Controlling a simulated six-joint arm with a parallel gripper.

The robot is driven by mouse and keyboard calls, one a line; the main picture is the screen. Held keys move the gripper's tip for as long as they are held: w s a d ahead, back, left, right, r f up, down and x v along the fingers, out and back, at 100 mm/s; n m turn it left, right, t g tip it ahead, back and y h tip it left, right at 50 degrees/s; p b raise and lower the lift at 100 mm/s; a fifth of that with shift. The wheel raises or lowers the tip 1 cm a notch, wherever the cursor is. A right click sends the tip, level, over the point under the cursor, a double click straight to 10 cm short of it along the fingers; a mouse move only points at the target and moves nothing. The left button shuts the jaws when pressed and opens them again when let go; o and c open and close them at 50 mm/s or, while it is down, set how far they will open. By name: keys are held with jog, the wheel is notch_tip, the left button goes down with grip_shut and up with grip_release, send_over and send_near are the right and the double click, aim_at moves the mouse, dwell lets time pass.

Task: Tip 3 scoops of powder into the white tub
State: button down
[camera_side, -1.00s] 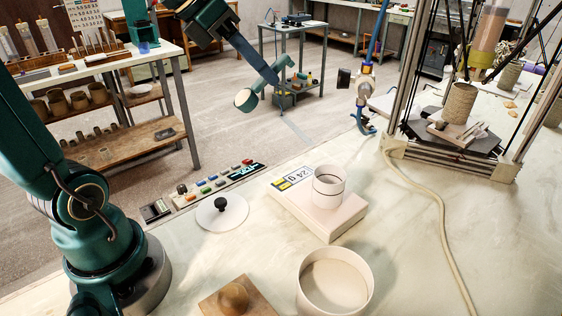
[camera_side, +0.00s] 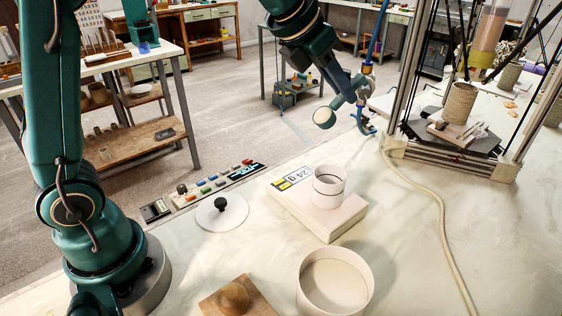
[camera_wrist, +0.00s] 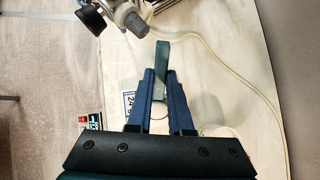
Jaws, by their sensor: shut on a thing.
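My gripper (camera_side: 350,92) is shut on a teal-handled scoop (camera_side: 323,117), held in the air behind the scale. The scoop shows a round cream face toward the side camera; I cannot tell whether it holds powder. In the wrist view, the blue fingers (camera_wrist: 160,80) clasp the scoop's teal handle (camera_wrist: 162,55). A small white tub (camera_side: 328,190) with a dark ring line stands on the pale scale (camera_side: 328,222), whose label reads 24 g. A larger white tub (camera_side: 305,292) with pale contents stands at the front. The small tub is mostly hidden behind my fingers in the wrist view.
A white lid with a black knob (camera_side: 222,212) lies left of the scale. A wooden block with a round knob (camera_side: 234,298) is at the front. A row of coloured buttons (camera_side: 215,185) lies behind the lid. A delta printer frame (camera_side: 455,165) and a cable (camera_side: 440,215) are at right.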

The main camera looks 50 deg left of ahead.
jog(key=shift+m+h, duration=0.3)
jog(key=shift+m, duration=0.2)
jog(key=shift+s+d+f, duration=0.1)
jog(key=shift+d+f, duration=0.4)
jog(key=shift+f, duration=0.35)
jog(key=shift+s+d+f, duration=0.1)
jog(key=shift+d+f, duration=0.4)
jog(key=shift+f, duration=0.3)
jog(key=shift+d+f, duration=0.5)
jog(key=shift+f, duration=0.35)
